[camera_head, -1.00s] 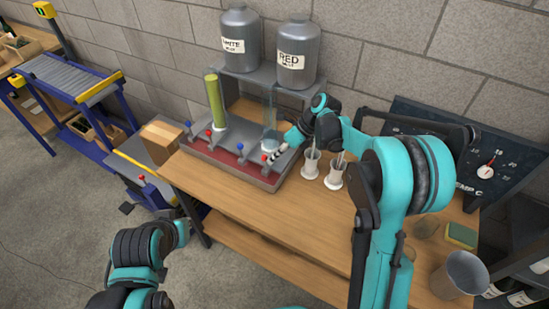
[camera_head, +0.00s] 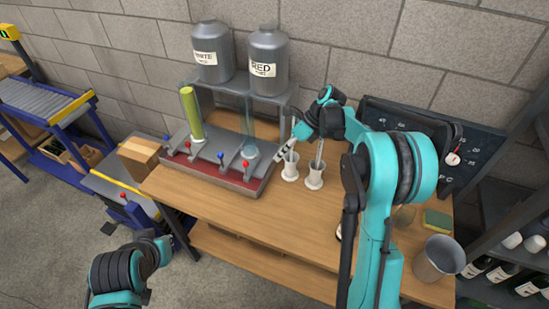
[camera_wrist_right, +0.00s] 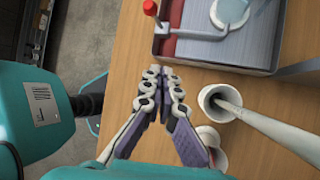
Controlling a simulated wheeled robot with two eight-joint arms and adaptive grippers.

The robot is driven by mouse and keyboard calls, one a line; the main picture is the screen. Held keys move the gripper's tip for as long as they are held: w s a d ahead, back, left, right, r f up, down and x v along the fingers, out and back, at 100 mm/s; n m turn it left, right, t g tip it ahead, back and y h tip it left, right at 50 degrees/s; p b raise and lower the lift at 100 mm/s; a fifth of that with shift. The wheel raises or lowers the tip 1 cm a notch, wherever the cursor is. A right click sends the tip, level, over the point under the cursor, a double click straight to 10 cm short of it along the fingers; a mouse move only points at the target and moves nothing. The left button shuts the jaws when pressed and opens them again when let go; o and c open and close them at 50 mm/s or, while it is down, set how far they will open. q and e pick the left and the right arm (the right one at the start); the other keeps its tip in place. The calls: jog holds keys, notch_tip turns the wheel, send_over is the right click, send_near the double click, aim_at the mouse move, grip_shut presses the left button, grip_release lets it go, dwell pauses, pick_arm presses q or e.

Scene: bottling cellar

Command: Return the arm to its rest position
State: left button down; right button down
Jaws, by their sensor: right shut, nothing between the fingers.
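My right gripper (camera_head: 283,154) is shut and empty, just right of the dispensing stand's front corner. In the right wrist view its fingertips (camera_wrist_right: 163,82) meet over the bare table, apart from the stand's tray and the white cups. My right arm (camera_head: 375,190) is stretched forward over the wooden table (camera_head: 240,215). Part of my left arm (camera_head: 125,272) shows at the lower left; its gripper is out of the picture.
The dispensing stand (camera_head: 215,165) carries grey WHITE (camera_head: 212,55) and RED (camera_head: 268,62) tanks. Two white cups (camera_head: 290,168) (camera_head: 314,178) with sticks in them stand close to the right gripper. A grey beaker (camera_head: 438,260) and sponge (camera_head: 436,219) are at right. The table's front is clear.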

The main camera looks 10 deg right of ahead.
dwell(0.5)
jog(key=s+a+r+n+t+h, duration=0.1)
jog(key=s+r+n+h, duration=0.15)
jog(key=s+n, duration=0.3)
jog(key=s+a+r+n+t+h, duration=0.1)
jog(key=s+r+n, duration=0.3)
jog(key=s+n, duration=0.15)
jog(key=s+d+f+n+t+h, duration=0.2)
jog(key=s+n+t+h, duration=0.1)
jog(key=s+n, duration=1.1)
jog(key=shift+s+d+f+n+t+h+b, duration=0.15)
jog(key=shift+s+d+n+t+h+b, duration=0.2)
jog(key=shift+n+t, duration=0.35)
jog(key=shift+w, duration=0.15)
